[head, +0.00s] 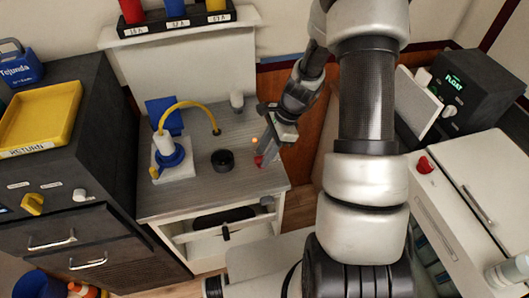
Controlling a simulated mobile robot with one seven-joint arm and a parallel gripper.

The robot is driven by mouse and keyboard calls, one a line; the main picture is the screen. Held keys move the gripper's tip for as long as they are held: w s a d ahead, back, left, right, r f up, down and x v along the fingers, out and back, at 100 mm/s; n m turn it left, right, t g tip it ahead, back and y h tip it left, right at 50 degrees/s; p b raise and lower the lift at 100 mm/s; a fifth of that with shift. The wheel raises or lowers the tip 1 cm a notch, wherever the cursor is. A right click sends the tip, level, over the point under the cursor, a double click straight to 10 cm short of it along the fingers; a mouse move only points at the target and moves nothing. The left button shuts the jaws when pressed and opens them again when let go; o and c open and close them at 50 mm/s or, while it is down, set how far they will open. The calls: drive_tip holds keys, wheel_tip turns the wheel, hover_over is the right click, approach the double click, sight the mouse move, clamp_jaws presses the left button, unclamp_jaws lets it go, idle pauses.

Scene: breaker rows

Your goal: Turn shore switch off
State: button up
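No switch in view carries a label I can read as shore. A yellow knob (32,203) and a pale knob (81,195) sit on the front of the dark cabinet at left, with small unreadable labels. A red knob (425,164) sits on the white unit at right. A white box with a blue round fitting (170,156) and a yellow cable stands on the grey counter. My gripper (268,148) is over the counter's right side, close to a small red item (259,160) and an orange ball (254,141). Whether it touches them, and its finger gap, are unclear.
The grey counter (222,190) also holds a black round cup (222,160) and a small grey cylinder (237,101). A yellow RETURN tray (40,118) tops the left cabinet. A black box with a green FLOAT display (462,90) stands at right. My arm hides the middle right.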

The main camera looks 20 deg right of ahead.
drive_tip(key=shift+a+f, duration=0.1)
clamp_jaws()
drive_tip(key=shift+w+n, duration=0.1)
drive_tip(key=shift+n, duration=0.3)
drive_tip(key=n+g, duration=0.1)
drive_tip(key=n, duration=0.2)
drive_tip(key=shift+w+n+g+b, duration=0.15)
drive_tip(key=shift+n+g+b, duration=0.15)
drive_tip(key=shift+n+g, duration=0.1)
drive_tip(key=n+g+h, duration=0.1)
drive_tip(key=n, duration=0.3)
drive_tip(key=shift+w+a+n+b, duration=0.1)
drive_tip(key=shift+n+b, duration=0.2)
drive_tip(key=shift+b, duration=0.1)
drive_tip(key=n+h, duration=0.1)
drive_tip(key=n, duration=0.1)
drive_tip(key=n+g, duration=0.1)
drive_tip(key=n, duration=0.1)
drive_tip(key=shift+w+a+h+b, duration=0.1)
drive_tip(key=shift+a+h+b, duration=0.05)
drive_tip(key=shift+h+b, duration=0.25)
drive_tip(key=n, duration=0.2)
drive_tip(key=n+h, duration=0.1)
drive_tip(key=n, duration=0.1)
drive_tip(key=shift+a+n+g+h+b, duration=0.1)
drive_tip(key=shift+n+g+h+b, duration=0.2)
